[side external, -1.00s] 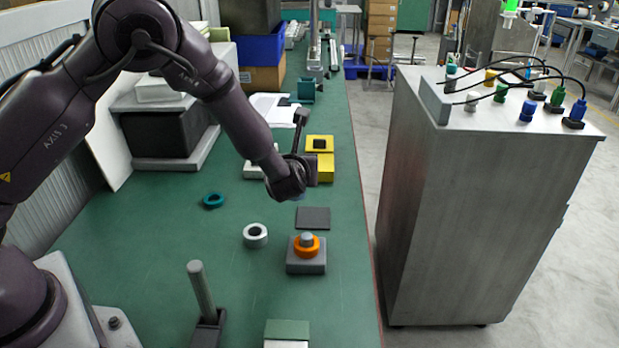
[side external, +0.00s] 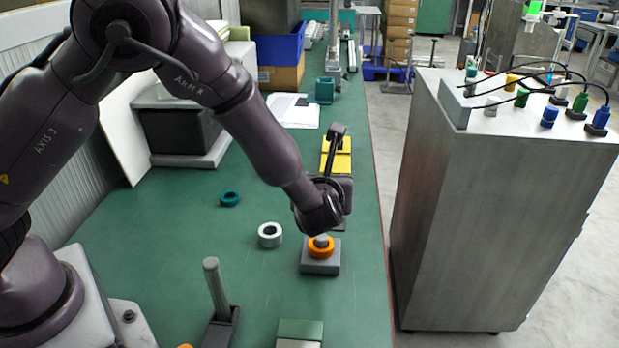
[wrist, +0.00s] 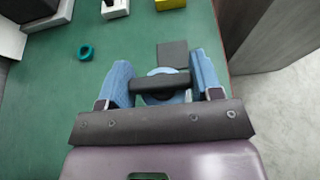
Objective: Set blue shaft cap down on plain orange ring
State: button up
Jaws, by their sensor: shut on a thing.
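My gripper (wrist: 163,82) has blue fingers, shut on a pale blue round part, which I take as the blue shaft cap (wrist: 165,72). A dark bar crosses in front and hides much of it. In the side view the cap is hidden by my wrist. The orange ring (side external: 321,253) lies on a grey square block (side external: 320,268), around a short grey peg (side external: 321,240). My gripper (side external: 322,222) is just above and behind this ring in the side view. Whether anything touches it I cannot tell. The ring is out of sight in the wrist view.
A silver ring (side external: 270,235) lies left of the block, and a teal ring (side external: 230,199) farther back. A grey post (side external: 216,290) stands front left. Yellow blocks (side external: 337,160) are behind my gripper. A dark flat plate (wrist: 172,55) lies beyond the fingers. The green table's left middle is clear.

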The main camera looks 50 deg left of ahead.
jog(key=shift+f, duration=2.65)
jog(key=shift+f, duration=0.55)
jog(key=o, duration=0.8)
jog(key=shift+f, duration=0.1)
jog(key=v, duration=1.1)
